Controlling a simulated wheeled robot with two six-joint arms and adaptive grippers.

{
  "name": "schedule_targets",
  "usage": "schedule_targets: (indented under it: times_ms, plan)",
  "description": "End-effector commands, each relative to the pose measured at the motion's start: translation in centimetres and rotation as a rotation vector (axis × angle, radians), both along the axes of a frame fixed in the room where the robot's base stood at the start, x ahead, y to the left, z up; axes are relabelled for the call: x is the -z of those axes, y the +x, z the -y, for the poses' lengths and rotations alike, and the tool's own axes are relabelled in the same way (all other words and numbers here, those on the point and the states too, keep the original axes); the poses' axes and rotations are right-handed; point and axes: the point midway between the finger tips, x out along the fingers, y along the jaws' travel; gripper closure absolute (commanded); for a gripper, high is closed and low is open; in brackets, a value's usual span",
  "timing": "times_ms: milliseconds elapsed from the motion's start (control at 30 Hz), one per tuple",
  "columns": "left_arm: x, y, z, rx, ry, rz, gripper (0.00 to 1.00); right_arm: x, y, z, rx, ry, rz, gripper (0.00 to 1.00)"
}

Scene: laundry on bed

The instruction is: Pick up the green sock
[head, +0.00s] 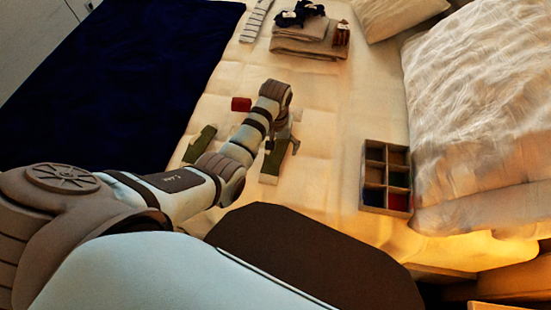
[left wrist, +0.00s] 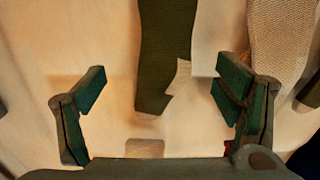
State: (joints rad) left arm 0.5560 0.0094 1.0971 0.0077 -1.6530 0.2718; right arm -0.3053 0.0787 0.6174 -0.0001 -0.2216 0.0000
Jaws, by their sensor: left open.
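One dark green sock (left wrist: 165,45) lies flat on the bed. In the left wrist view it reaches from the top edge to the middle, between the lines of my two fingers. In the head view a green piece (head: 272,162) shows just below my left gripper (head: 283,142), partly covered by it. Another green piece (head: 200,143) lies farther left, and a dark green edge (left wrist: 309,92) shows at the right of the wrist view. My left gripper (left wrist: 165,90) is open and empty, fingers spread wide, pointing down over the bed. My right gripper is not in view.
A beige knitted piece (left wrist: 283,35) lies right of the sock. A red item (head: 241,104) lies beyond my arm. A compartment box (head: 373,196) stands at right, near white pillows (head: 480,100). Folded cloths (head: 305,45) lie at the back; a dark blue blanket (head: 110,80) covers the left.

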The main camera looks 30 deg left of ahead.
Motion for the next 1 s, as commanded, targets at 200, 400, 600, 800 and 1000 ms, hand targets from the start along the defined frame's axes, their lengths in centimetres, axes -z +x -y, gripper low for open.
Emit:
schedule_targets:
  times_ms: [200,400,600,800,1000]
  plan:
    - [3.9,-0.4,-0.2,0.002,-0.001,-0.002,0.16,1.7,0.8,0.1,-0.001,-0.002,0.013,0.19]
    - [3.8,-0.3,-0.2,0.003,0.0,0.0,0.16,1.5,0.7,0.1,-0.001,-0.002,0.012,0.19]
    - [3.8,-0.3,-0.2,0.003,0.0,0.0,0.46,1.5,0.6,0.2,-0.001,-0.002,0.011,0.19]
    - [3.8,-0.3,-0.2,0.004,0.0,0.0,0.59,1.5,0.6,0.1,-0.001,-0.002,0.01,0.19]
    - [3.6,-0.3,-0.2,0.004,0.0,0.0,0.59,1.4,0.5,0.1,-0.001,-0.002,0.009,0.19]
